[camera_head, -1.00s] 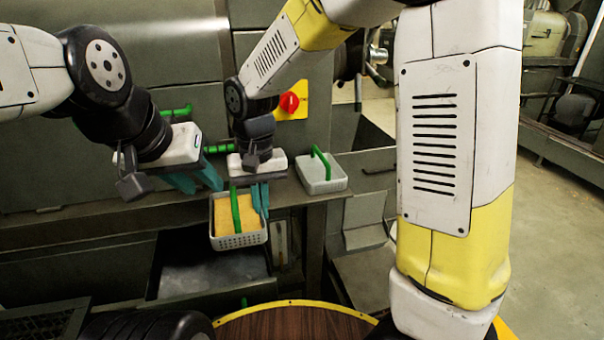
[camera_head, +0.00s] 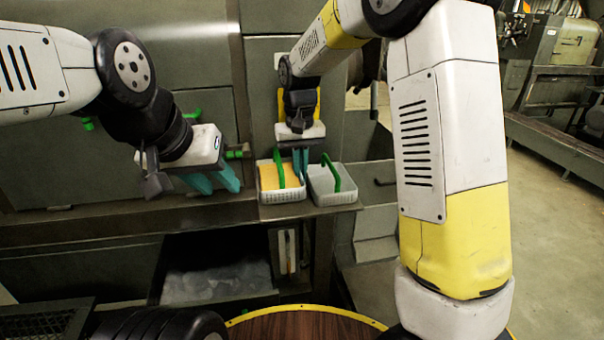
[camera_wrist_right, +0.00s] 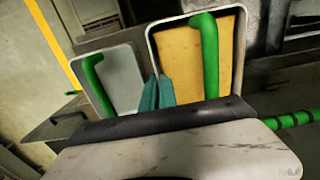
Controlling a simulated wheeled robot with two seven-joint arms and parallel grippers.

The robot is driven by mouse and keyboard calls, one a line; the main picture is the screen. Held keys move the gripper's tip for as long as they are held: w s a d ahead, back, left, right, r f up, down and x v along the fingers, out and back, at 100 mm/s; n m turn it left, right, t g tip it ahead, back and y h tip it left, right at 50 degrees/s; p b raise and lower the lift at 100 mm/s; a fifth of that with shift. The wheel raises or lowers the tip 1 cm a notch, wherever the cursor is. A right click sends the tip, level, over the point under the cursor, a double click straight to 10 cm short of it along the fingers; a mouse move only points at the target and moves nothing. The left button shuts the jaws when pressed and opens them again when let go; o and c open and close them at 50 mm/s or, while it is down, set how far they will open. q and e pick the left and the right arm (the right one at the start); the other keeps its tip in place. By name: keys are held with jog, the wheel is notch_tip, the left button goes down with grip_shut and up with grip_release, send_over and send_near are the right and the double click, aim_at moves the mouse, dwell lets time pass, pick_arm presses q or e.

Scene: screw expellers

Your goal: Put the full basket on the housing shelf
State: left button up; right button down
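The full basket (camera_head: 284,197), white with yellow contents and a green handle (camera_head: 279,172), is at the housing shelf (camera_head: 228,211), left of the empty basket (camera_head: 332,199). It looks level, on or just above the shelf; I cannot tell whether it touches. My right gripper (camera_head: 300,165) is shut on its right rim, beside the handle. In the right wrist view the teal fingers (camera_wrist_right: 158,94) straddle the wall of the full basket (camera_wrist_right: 182,60), beside the empty basket (camera_wrist_right: 122,75). My left gripper (camera_head: 214,181) is open and empty, left of the baskets.
The empty basket stands close beside the full one, near the shelf's right end. The shelf left of the baskets is bare. The housing wall (camera_head: 205,70) rises behind.

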jog(key=shift+w+d+f, duration=0.15)
jog(key=shift+w, duration=0.3)
jog(key=shift+w+d+f, duration=0.1)
jog(key=shift+w+d, duration=0.05)
jog(key=shift+w, duration=0.25)
jog(key=shift+f, duration=1.55)
jog(key=shift+f, duration=0.2)
jog(key=c, duration=1.9)
grip_release()
jog(key=shift+c, duration=0.2)
